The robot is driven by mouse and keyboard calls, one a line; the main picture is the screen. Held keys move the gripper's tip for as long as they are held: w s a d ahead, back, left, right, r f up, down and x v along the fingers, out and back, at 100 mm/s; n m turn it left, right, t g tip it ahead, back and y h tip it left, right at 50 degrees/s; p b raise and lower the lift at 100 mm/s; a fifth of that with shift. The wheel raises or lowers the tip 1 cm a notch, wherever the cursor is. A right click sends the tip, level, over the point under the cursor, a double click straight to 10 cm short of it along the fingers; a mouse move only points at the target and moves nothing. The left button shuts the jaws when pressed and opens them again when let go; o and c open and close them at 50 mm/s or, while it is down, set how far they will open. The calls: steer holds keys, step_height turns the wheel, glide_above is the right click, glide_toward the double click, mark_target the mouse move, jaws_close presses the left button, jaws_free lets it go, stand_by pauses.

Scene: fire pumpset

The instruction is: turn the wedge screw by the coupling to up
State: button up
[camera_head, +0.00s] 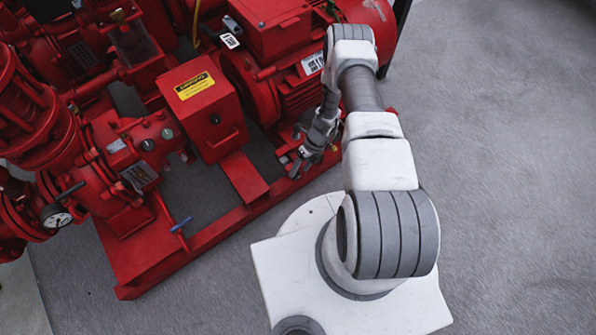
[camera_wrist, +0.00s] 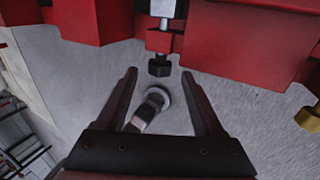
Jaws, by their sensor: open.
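In the wrist view a screw with a dark head (camera_wrist: 159,67) and a silver shank sits in a small red block, and it appears to be the wedge screw. My gripper (camera_wrist: 159,76) is open, with one finger on each side of the screw head in the picture. The head looks just beyond the fingertips, and I see no contact. In the head view my gripper (camera_head: 294,164) is low beside the red motor, right of the red coupling guard (camera_head: 204,110) with its yellow label. The screw cannot be made out in the head view.
The red base frame (camera_head: 245,178) and the finned red motor (camera_head: 300,95) stand close to my gripper. A brass-coloured part (camera_wrist: 308,118) is at the right in the wrist view. A blue-handled lever (camera_head: 180,225) is farther left. The grey floor (camera_head: 510,150) at right is clear.

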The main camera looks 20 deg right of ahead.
steer(key=p+v, duration=0.4)
steer(key=v, duration=1)
steer(key=shift+r, duration=0.3)
